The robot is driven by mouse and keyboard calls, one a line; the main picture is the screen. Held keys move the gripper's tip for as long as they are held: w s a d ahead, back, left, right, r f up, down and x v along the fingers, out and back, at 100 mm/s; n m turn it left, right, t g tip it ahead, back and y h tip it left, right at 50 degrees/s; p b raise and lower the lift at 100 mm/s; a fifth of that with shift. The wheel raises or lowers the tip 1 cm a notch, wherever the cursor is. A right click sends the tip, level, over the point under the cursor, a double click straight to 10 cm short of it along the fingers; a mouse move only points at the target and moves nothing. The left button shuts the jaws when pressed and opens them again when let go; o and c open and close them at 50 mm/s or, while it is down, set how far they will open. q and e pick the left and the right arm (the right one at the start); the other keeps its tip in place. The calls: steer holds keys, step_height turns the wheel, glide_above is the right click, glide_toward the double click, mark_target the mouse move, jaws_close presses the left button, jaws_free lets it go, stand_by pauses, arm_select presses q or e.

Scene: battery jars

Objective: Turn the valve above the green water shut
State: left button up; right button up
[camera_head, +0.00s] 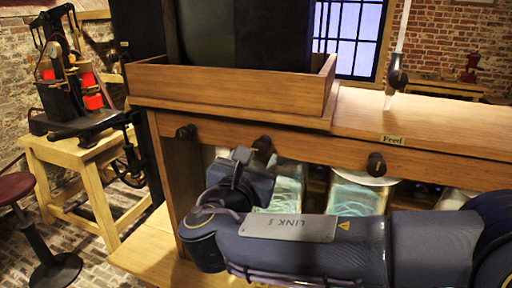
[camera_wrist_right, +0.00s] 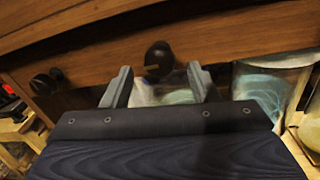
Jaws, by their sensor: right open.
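Black valve knobs stick out of the wooden front rail in the head view: a left one (camera_head: 186,132), a middle one (camera_head: 262,145) and a right one (camera_head: 376,163). Glass jars with pale green-teal water stand below, one under the middle knob (camera_head: 285,190) and one under the right knob (camera_head: 357,196). I cannot tell surely which water is the green one. My right gripper (camera_head: 243,158) is at the middle knob. In the right wrist view its open fingers (camera_wrist_right: 160,82) stand either side of a black knob (camera_wrist_right: 158,57), with no clear contact. My left gripper is not in view.
A wooden tray (camera_head: 230,87) holding a large dark vessel sits on the cabinet. A glass tube with a black tap (camera_head: 397,79) rises at the right. A red stool (camera_head: 18,188) stands at the left.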

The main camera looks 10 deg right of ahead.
mark_target(259, 151)
steer(key=shift+p+x, duration=0.3)
steer(key=shift+x, duration=1.6)
steer(key=shift+f, duration=0.1)
steer(key=c, duration=0.9)
